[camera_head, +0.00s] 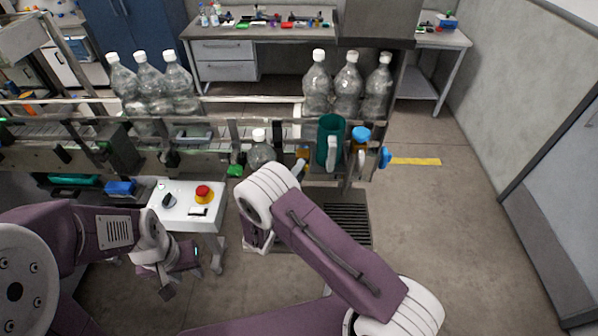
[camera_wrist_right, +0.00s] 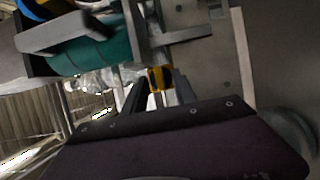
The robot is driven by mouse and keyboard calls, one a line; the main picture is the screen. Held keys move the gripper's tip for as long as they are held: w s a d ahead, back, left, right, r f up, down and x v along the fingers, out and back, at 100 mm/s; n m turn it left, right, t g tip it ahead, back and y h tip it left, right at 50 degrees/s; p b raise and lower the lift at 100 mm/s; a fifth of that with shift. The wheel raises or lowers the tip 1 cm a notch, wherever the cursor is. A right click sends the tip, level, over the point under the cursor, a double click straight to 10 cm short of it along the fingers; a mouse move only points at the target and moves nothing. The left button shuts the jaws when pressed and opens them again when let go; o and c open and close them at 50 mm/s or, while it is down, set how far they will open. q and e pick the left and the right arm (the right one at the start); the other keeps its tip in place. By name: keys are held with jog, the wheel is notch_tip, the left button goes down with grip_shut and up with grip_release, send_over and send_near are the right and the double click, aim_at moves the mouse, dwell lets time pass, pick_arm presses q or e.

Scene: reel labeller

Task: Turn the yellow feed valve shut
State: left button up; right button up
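The yellow feed valve shows as a small yellow-orange part (camera_head: 303,157) below the conveyor's near edge in the head view, partly hidden by my right arm. In the right wrist view a yellow and black part (camera_wrist_right: 160,78), which looks like the valve's handle, lies between the fingertips of my right gripper (camera_wrist_right: 157,88). The two dark fingers stand apart with the yellow part at their tips; whether they touch it is unclear. My left gripper (camera_head: 180,262) hangs low at the left, below the control box and away from the valve. Its fingers are too small to judge.
A white control box (camera_head: 183,218) with a red button stands left of my right arm. Clear bottles (camera_head: 348,88) stand along the conveyor. A teal cylinder (camera_head: 322,135) and a blue-capped orange part (camera_head: 360,137) sit close to the valve. The floor at right is free.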

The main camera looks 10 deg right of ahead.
grip_shut()
jog(key=shift+s+d+r+m+g+y+b, duration=0.2)
jog(key=shift+m+y+b, duration=1.4)
jog(key=shift+b, duration=3.85)
jog(key=shift+w+d+m+g+y+b, duration=0.1)
jog(key=shift+m+g+y+b, duration=0.4)
jog(key=shift+m+b, duration=3.55)
jog(key=shift+s+d+r+m+g+y+b, duration=0.1)
jog(key=shift+m+y+b, duration=0.85)
jog(key=shift+b, duration=5.9)
jog(key=shift+y, duration=0.25)
